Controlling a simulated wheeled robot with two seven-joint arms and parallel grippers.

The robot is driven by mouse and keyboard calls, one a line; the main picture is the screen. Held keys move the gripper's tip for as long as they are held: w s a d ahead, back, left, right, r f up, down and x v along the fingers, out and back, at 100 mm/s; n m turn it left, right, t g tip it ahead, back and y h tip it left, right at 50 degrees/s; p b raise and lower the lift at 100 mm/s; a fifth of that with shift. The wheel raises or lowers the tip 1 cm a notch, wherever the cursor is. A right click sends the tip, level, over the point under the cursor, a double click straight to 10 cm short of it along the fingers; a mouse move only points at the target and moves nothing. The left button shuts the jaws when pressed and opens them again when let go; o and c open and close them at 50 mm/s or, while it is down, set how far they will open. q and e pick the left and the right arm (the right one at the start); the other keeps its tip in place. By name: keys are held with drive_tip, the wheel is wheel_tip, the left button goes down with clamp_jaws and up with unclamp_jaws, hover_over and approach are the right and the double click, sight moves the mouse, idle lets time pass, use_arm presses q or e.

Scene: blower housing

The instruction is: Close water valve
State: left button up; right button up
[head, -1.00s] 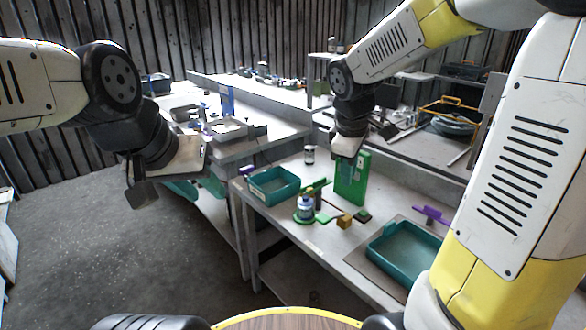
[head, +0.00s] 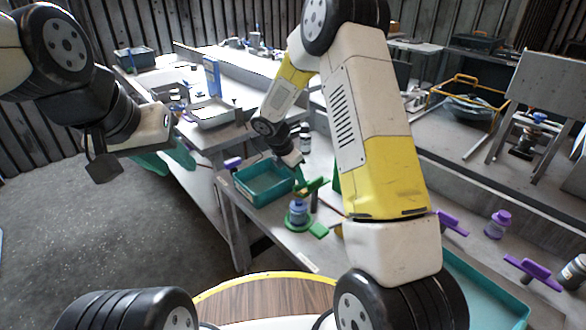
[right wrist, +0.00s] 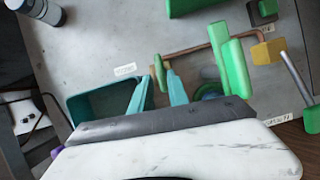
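A green-handled valve (head: 312,187) stands on the bench beside a blue bottle-like part (head: 298,212) on a green base. Several purple-handled valves (head: 531,268) stand to the right; I cannot tell which one is the water valve. My right gripper (head: 299,178) is low over the bench beside the green handle. In the right wrist view its two teal fingers (right wrist: 158,88) are apart, with a small green handle (right wrist: 159,73) on a copper pipe showing between or just beyond them; contact is unclear. My left gripper (head: 168,158) is open and empty, left of the bench.
A teal tray (head: 262,198) is close to the right gripper. In the right wrist view, tall green parts (right wrist: 229,62) and a yellow block (right wrist: 268,52) stand to the right. Another teal tray (head: 485,290) is partly behind my right arm. Floor at left is clear.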

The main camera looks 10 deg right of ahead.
drive_tip(key=shift+x, duration=1.75)
drive_tip(key=shift+c, duration=0.2)
drive_tip(key=shift+s, duration=0.1)
clamp_jaws()
